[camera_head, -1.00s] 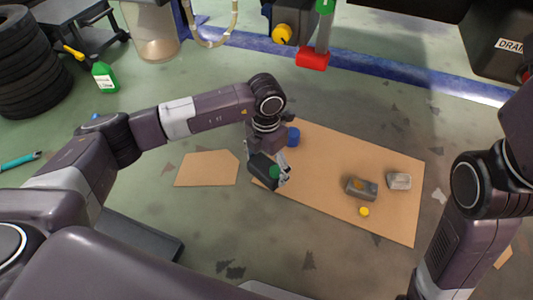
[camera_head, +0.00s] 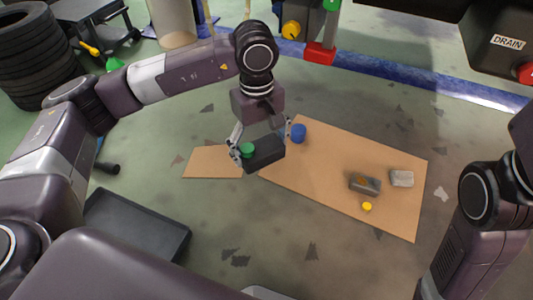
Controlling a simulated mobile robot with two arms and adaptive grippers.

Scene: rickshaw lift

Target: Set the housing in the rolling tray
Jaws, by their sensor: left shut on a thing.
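A black, box-shaped housing (camera_head: 268,152) with a green round cap at its left end is held in my left gripper (camera_head: 259,141). The gripper's fingers show on either side of it. It appears above the floor, near the left end of the cardboard sheet; its exact height is hard to tell. The dark, shallow, rimmed tray (camera_head: 150,250) sits low at the lower left, apart from the housing, partly covered by my own body and arm. Its wheels are not visible. My right arm comes in at the right edge, but its gripper is out of view.
A large cardboard sheet (camera_head: 330,185) holds a blue cylinder (camera_head: 298,134), a dark grey block (camera_head: 364,185), a light grey block (camera_head: 402,178) and a yellow cap (camera_head: 367,206). A smaller cardboard piece (camera_head: 208,163) lies left. Stained floor (camera_head: 255,215) between tray and sheet is clear.

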